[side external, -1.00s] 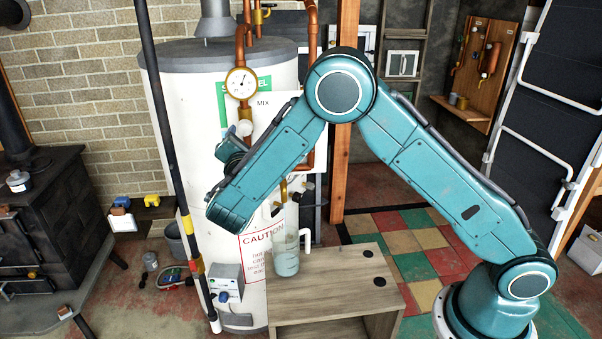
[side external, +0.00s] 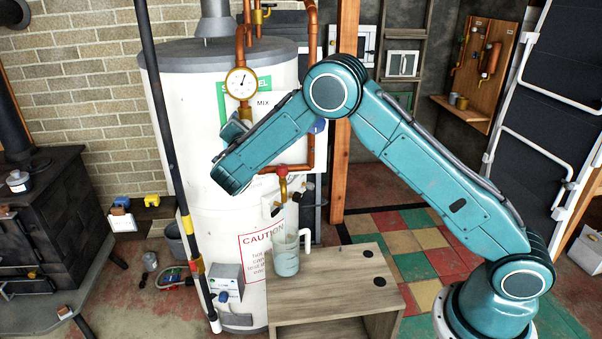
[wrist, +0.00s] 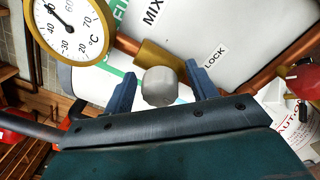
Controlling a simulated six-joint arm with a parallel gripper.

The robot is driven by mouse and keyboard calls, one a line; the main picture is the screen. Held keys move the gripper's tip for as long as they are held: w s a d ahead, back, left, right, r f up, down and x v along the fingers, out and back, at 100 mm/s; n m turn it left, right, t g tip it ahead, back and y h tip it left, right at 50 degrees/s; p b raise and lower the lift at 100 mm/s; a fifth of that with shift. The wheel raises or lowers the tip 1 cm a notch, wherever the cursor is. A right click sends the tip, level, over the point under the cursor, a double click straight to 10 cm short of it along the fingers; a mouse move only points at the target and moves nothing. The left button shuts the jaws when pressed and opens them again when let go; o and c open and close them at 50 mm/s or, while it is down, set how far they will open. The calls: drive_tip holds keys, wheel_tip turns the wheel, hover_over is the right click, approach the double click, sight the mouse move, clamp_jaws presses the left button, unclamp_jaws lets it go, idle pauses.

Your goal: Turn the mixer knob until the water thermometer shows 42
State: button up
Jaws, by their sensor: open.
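The pale grey mixer knob (wrist: 160,87) sits on a brass valve body (wrist: 160,57) in the copper pipe, beside the MIX label. In the wrist view it lies between the two blue fingers of my open gripper (wrist: 161,86), with a gap on each side. In the side view my gripper (side external: 236,126) is at the valve below the gauge, and the knob is largely hidden. The round brass-rimmed thermometer (side external: 241,83) is marked °C in the wrist view (wrist: 69,28). Its needle points up and slightly right in the side view; I cannot read it exactly.
The white tank (side external: 190,150) stands behind the valve. A red-handled tap (side external: 282,170) is above a clear jug (side external: 286,255) on a wooden bench (side external: 345,295). A dark pole (side external: 165,110) stands left of my gripper. Copper pipes run close to the knob.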

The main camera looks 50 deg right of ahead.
drive_tip(key=shift+c, duration=0.5)
drive_tip(key=c, duration=0.9)
drive_tip(key=shift+m, duration=0.4)
drive_tip(key=m, duration=0.6)
drive_tip(key=shift+m, duration=0.4)
drive_tip(key=m, duration=0.6)
drive_tip(key=shift+f+m, duration=0.1)
drive_tip(key=shift+m, duration=0.2)
